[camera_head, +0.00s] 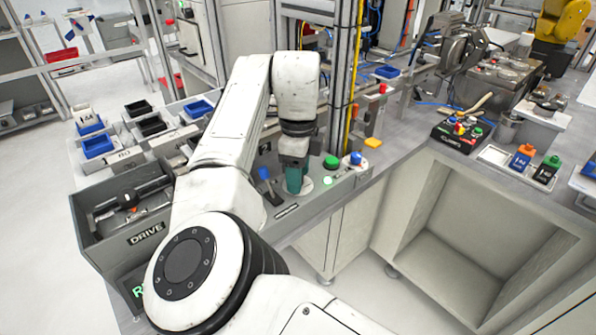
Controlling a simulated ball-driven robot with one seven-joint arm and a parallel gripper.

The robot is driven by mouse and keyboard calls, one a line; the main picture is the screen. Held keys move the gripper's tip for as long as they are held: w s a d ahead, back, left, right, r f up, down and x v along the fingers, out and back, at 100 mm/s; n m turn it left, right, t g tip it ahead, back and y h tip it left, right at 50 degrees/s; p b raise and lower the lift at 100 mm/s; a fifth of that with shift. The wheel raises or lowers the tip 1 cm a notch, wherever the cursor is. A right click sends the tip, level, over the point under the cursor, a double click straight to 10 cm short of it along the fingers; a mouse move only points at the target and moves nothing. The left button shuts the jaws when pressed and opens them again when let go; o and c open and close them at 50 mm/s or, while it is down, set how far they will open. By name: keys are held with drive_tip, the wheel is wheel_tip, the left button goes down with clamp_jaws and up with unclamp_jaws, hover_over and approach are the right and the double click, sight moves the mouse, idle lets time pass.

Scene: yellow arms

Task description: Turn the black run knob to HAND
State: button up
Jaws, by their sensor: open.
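My gripper (296,188) points down at the control panel (342,181) on the bench edge, in the middle of the head view. Its teal end is low over the panel's left part, beside a white round plate. My arm and gripper cover part of the panel. I cannot pick out the black run knob or a HAND mark; the knob may be hidden behind the gripper. I cannot tell whether the gripper touches anything. Its jaws are open, though the fingertips are too small to see clearly.
A green button (331,161), a lit lamp (326,181) and a blue-topped control (355,159) lie right of my gripper. A blue-handled black lever (269,186) stands close on the left. A metal post (340,75) rises behind. A DRIVE bin (122,228) is at left.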

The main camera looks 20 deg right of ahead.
drive_tip(key=shift+c, duration=0.2)
clamp_jaws()
idle(0.3)
drive_tip(key=shift+r+n+p, duration=0.15)
drive_tip(key=shift+n+p, duration=0.15)
drive_tip(key=shift+p, duration=0.25)
drive_tip(key=n+p, duration=0.2)
drive_tip(key=p, duration=0.2)
drive_tip(key=shift+r+n, duration=0.1)
drive_tip(key=shift+n, duration=0.3)
drive_tip(key=n+p, duration=0.5)
drive_tip(key=shift+p, duration=0.4)
drive_tip(key=n+p, duration=0.5)
drive_tip(key=shift+n, duration=0.4)
drive_tip(key=shift+f+n+p, duration=0.2)
drive_tip(key=shift+n+p, duration=1.15)
drive_tip(key=shift+n, duration=0.45)
drive_tip(key=shift+w, duration=0.1)
